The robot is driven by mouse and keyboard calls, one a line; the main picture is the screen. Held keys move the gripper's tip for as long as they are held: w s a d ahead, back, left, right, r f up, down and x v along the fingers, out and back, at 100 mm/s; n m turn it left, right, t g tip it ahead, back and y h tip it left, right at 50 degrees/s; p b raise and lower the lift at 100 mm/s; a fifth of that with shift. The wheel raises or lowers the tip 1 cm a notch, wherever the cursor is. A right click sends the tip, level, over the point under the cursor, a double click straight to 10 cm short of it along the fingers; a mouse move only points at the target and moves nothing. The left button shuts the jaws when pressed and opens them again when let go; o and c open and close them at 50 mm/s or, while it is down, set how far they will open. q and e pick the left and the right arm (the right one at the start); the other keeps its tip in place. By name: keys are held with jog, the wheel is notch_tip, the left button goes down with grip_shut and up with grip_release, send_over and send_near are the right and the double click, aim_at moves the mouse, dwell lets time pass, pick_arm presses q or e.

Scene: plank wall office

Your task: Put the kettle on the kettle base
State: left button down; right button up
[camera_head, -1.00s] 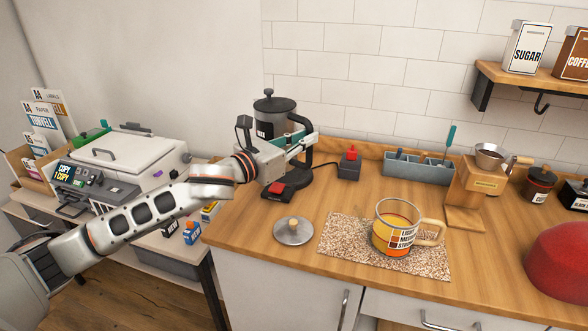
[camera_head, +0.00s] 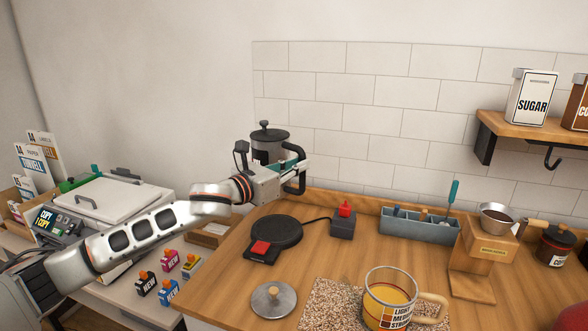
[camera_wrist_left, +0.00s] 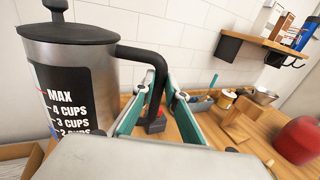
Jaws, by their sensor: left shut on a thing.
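The kettle (camera_head: 270,151), grey with a black lid and a black handle, hangs upright in the air above the back left of the counter. Its MAX and cups markings show in the left wrist view (camera_wrist_left: 70,85). My left gripper (camera_head: 293,167) is shut on the kettle's black handle, with teal finger pads on both sides of it in the wrist view (camera_wrist_left: 153,92). The kettle base (camera_head: 277,231), a black round plate with a red switch, lies bare on the counter below the kettle and nearer to me. My right gripper is in neither view.
A cord runs from the base to a grey box with a red top (camera_head: 343,222). A metal lid (camera_head: 273,300) and a glass mug (camera_head: 388,301) on a speckled mat (camera_head: 318,296) are in front. An organiser (camera_head: 415,226) stands right; a printer (camera_head: 103,205) left.

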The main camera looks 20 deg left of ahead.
aim_at(300, 195)
pick_arm(q)
notch_tip(300, 195, down, 9)
jog(key=shift+f+b, duration=0.2)
jog(key=shift+b, duration=0.3)
notch_tip(300, 195, down, 6)
jog(key=shift+r, duration=0.25)
jog(key=shift+w, duration=0.1)
jog(key=shift+f+b, duration=0.2)
jog(key=shift+b, duration=0.15)
jog(key=c, duration=2)
grip_release()
jog(key=shift+f, duration=0.25)
jog(key=shift+c, duration=0.2)
